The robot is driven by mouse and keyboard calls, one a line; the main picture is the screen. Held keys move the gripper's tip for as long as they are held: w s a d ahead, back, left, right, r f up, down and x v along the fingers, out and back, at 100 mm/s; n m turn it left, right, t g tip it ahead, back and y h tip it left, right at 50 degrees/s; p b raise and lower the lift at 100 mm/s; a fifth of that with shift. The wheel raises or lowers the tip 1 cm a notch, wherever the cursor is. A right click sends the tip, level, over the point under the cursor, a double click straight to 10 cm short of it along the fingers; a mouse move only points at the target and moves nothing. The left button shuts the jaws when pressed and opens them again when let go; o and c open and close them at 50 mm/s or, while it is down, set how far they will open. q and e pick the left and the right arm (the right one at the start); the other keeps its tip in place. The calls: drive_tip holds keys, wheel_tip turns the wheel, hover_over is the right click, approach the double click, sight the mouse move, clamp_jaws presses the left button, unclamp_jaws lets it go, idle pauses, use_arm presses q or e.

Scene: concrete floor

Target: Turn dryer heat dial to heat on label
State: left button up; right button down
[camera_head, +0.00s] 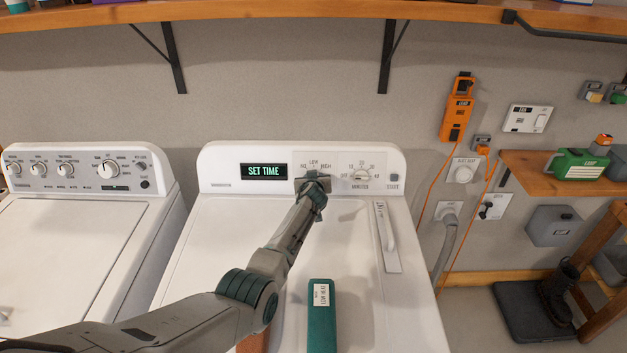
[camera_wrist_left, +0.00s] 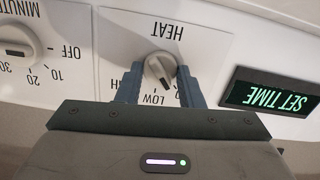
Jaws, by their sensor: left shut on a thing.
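The white dryer (camera_head: 330,240) has a back panel with a lit display (camera_head: 263,171) reading SET TIME. In the left wrist view the heat dial (camera_wrist_left: 158,67) appears upside down, a round light-grey knob between HEAT and LOW lettering. Its dark mark points down and slightly right in that view, near LOW; the other labels are partly hidden by the fingers. My left gripper (camera_wrist_left: 159,88) is shut on the heat dial, one blue-grey finger on each side. In the head view this gripper (camera_head: 315,180) covers the dial. My right gripper is not in view.
The minutes dial (camera_head: 362,175) and start button (camera_head: 394,177) sit right of the heat dial. A green-topped object (camera_head: 321,315) and a white handled part (camera_head: 385,235) lie on the dryer top. A washer (camera_head: 70,240) stands left; a shelf (camera_head: 300,12) hangs above.

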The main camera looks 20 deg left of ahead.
use_arm(q)
drive_tip(key=m+b, duration=0.2)
drive_tip(key=m, duration=0.2)
drive_tip(key=shift+d+f, duration=0.1)
drive_tip(key=shift+f, duration=0.05)
drive_tip(key=m+b, duration=0.1)
drive_tip(key=m, duration=0.2)
drive_tip(key=shift+m+y+b, duration=0.3)
drive_tip(key=shift+y, duration=0.1)
drive_tip(key=m, duration=0.2)
drive_tip(key=shift+m+b, duration=0.3)
drive_tip(key=shift+b, duration=0.05)
drive_tip(key=m, duration=0.2)
drive_tip(key=shift+m, duration=0.3)
drive_tip(key=shift+d+m+b, duration=0.1)
drive_tip(key=shift+m+b, duration=0.2)
drive_tip(key=shift+m, duration=1.5)
drive_tip(key=o, duration=1)
